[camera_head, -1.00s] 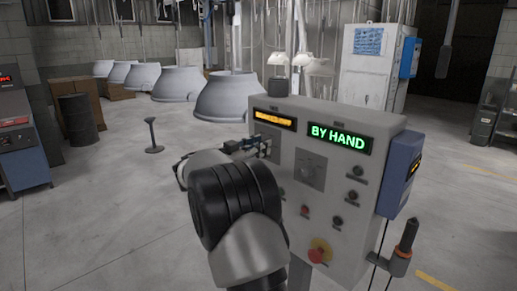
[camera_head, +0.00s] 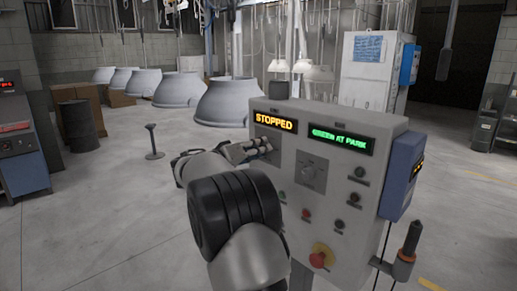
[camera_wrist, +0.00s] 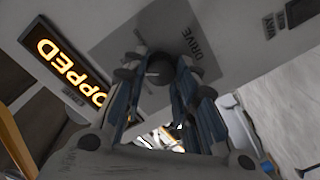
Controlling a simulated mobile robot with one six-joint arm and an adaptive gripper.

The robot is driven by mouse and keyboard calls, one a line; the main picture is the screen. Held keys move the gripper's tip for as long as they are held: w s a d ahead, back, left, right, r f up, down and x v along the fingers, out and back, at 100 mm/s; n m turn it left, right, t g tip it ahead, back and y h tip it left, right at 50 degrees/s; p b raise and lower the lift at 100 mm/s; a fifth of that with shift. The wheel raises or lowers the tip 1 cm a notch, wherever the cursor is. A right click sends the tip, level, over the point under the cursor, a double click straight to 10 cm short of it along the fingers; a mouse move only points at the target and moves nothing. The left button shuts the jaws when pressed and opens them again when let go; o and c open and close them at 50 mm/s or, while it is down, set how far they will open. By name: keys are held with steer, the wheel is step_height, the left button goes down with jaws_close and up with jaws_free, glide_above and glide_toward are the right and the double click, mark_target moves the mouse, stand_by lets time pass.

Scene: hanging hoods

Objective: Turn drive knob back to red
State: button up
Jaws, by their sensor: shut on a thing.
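The drive knob (camera_wrist: 160,68) is a dark round knob on a grey plate marked DRIVE (camera_wrist: 195,45) in the wrist view. My gripper (camera_wrist: 158,82) is shut on it, with a finger on either side. In the head view my gripper (camera_head: 262,149) reaches the upper left of the grey control panel (camera_head: 325,228), and the knob is hidden behind it. The amber display (camera_head: 274,121) reads STOPPED. The green display (camera_head: 340,138) reads GREEN AT PARK. I cannot make out a red mark by the knob or which way the knob points.
A second selector knob (camera_head: 310,173) sits right of my gripper. Several small buttons and a red emergency stop (camera_head: 318,259) on yellow are lower on the panel. A blue box (camera_head: 402,172) is on its right side.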

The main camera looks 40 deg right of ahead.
steer(key=n+p, duration=0.6)
steer(key=n, duration=0.2)
steer(key=n+g+p, duration=0.1)
steer(key=n+p, duration=0.5)
steer(key=n, duration=0.2)
steer(key=n+p, duration=0.6)
steer(key=n, duration=0.1)
steer(key=shift+f+n, duration=0.25)
steer(key=shift+n, duration=0.15)
stand_by(0.4)
steer(key=o, duration=1)
steer(key=shift+o, duration=0.2)
steer(key=shift+a, duration=0.1)
